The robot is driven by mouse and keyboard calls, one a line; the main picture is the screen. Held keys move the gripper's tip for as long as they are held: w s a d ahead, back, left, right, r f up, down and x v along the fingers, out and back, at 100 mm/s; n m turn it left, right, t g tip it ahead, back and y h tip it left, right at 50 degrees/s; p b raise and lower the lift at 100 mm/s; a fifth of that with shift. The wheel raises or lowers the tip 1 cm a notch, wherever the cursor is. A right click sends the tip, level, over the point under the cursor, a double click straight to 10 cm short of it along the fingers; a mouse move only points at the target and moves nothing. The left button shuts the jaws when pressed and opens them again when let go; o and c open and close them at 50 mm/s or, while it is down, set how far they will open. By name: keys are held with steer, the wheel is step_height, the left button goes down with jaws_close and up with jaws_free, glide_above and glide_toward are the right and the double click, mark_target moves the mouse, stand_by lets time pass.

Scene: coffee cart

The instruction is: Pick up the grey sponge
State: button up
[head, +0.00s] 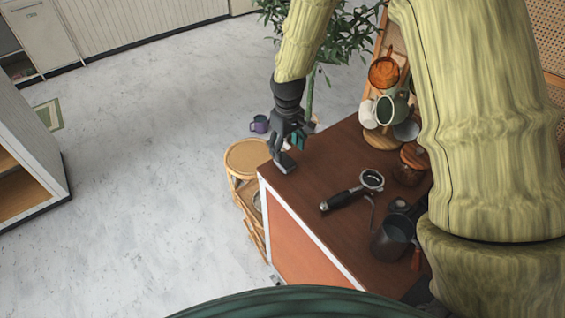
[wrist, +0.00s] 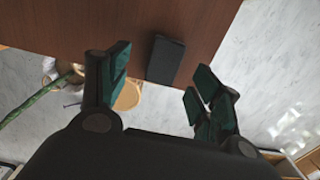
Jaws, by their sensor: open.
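The grey sponge (wrist: 166,60) is a small dark block lying on the brown cart top near its edge. In the wrist view it sits ahead of my gripper (wrist: 160,88), roughly between the two spread fingers and apart from them. In the head view the sponge (head: 285,163) shows at the cart's far left corner, just below my gripper (head: 287,146). My gripper is open and empty, with dark green finger pads. The gripper hides part of the area around the sponge in the head view.
A portafilter (head: 352,191), a dark pitcher (head: 392,237) and a lidded jar (head: 410,165) stand on the brown cart top (head: 318,170). A round rattan stool (head: 246,158) is beside the cart's left edge. A plant rises behind.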

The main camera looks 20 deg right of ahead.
mark_target(285, 160)
steer(key=shift+s+a+f+p, duration=0.1)
steer(key=shift+a+f+p, duration=0.1)
steer(key=shift+f+p, duration=0.45)
steer(key=shift+s+a+f+p, duration=0.1)
steer(key=shift+a+f+p, duration=0.15)
steer(key=shift+f, duration=0.6)
steer(key=shift+d+f+p, duration=0.1)
steer(key=shift+f+p, duration=0.2)
steer(key=shift+f, duration=0.6)
steer(key=c, duration=1.1)
steer(key=shift+r, duration=0.1)
steer(key=shift+w+r+b, duration=0.1)
steer(key=shift+r+b, duration=0.6)
steer(key=shift+r, duration=0.1)
steer(key=shift+r+b, duration=0.55)
steer(key=shift+r, duration=0.3)
steer(key=s+a+r+b, duration=0.1)
steer(key=s+a+b, duration=0.4)
steer(key=s, duration=0.8)
steer(key=a, duration=0.3)
steer(key=shift+s+a+r, duration=0.15)
steer(key=shift+s+r, duration=0.15)
steer(key=shift+s, duration=0.1)
